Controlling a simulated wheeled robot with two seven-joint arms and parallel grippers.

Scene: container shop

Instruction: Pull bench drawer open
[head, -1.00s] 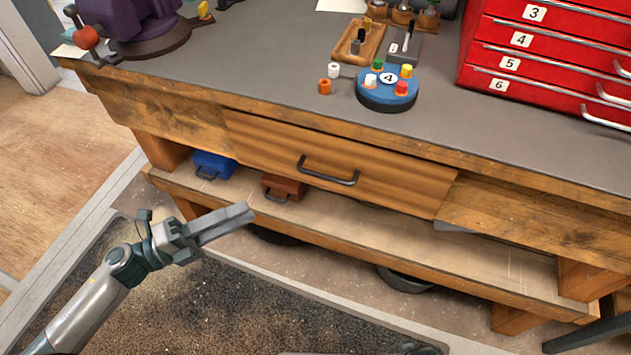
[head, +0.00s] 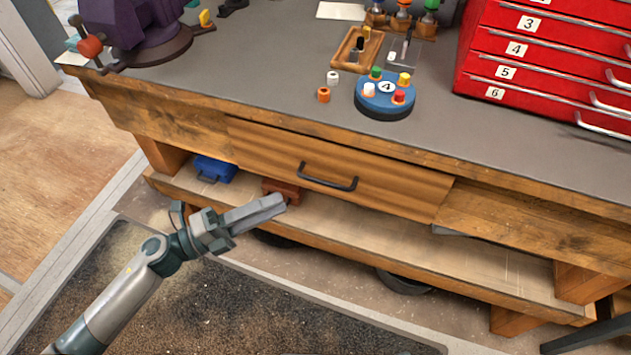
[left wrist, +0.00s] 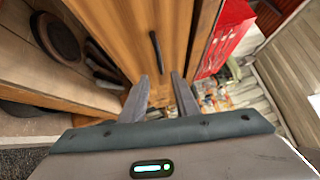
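The bench drawer (head: 400,186) has a striped wooden front and sits flush under the grey bench top, closed. Its dark bar handle (head: 327,178) is fixed across the middle of the front. In the left wrist view the handle (left wrist: 155,50) stands out on the drawer front (left wrist: 130,28), ahead of the fingers. My left gripper (head: 281,202) is to the lower left of the handle, apart from it. In the left wrist view its two fingers (left wrist: 160,84) are spread with nothing between them. My right gripper is not in view.
A lower shelf (head: 480,255) runs under the drawer, holding a blue box (head: 215,168) and a brown box (head: 283,191). On the bench top are a purple vise (head: 135,25), a blue round holder (head: 384,104) and a red drawer cabinet (head: 545,60).

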